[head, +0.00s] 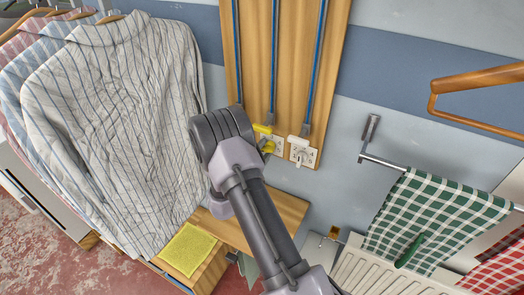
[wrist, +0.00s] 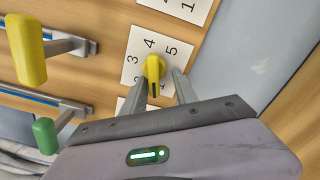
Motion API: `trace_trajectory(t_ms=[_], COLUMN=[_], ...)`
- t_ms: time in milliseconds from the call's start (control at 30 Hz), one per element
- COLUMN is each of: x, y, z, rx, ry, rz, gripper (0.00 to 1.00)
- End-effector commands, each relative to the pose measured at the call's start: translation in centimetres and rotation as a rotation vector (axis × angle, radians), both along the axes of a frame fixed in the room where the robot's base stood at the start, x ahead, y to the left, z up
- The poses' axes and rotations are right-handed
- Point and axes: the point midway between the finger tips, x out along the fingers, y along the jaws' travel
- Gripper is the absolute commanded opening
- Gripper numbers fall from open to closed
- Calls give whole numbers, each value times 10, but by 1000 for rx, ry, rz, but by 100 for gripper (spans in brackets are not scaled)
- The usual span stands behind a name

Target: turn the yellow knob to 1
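The yellow knob (wrist: 154,68) stands on a white numbered plate (wrist: 136,42) in the wrist view. 3, 4 and 5 can be read around it. A dark mark on the knob points down in that picture, toward my gripper; the figure there is mostly hidden. My gripper (wrist: 158,80) is open, with one finger on each side of the knob's lower part. I cannot tell whether either finger touches it. In the head view the yellow knob (head: 268,147) shows just right of my wrist, which hides the fingers.
A yellow handle (wrist: 26,50) and a green handle (wrist: 45,135) stick out of the wooden panel (wrist: 95,75) on slider rails. A second plate with a white knob (head: 302,152) is to the right. Striped shirts (head: 120,110) hang left; a towel rail (head: 385,163) is right.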

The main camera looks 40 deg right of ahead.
Motion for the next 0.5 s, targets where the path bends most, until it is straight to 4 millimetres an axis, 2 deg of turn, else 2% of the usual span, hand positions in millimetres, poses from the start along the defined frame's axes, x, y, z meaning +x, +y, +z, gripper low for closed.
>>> trace_trajectory(t_ms=[267,367,500], x=[1,-2,-13], y=[3,13,43], z=[1,1,1], rx=[-1,0,-1], ry=[-1,-1,1], rz=[5,6,10], gripper=[35,35,35])
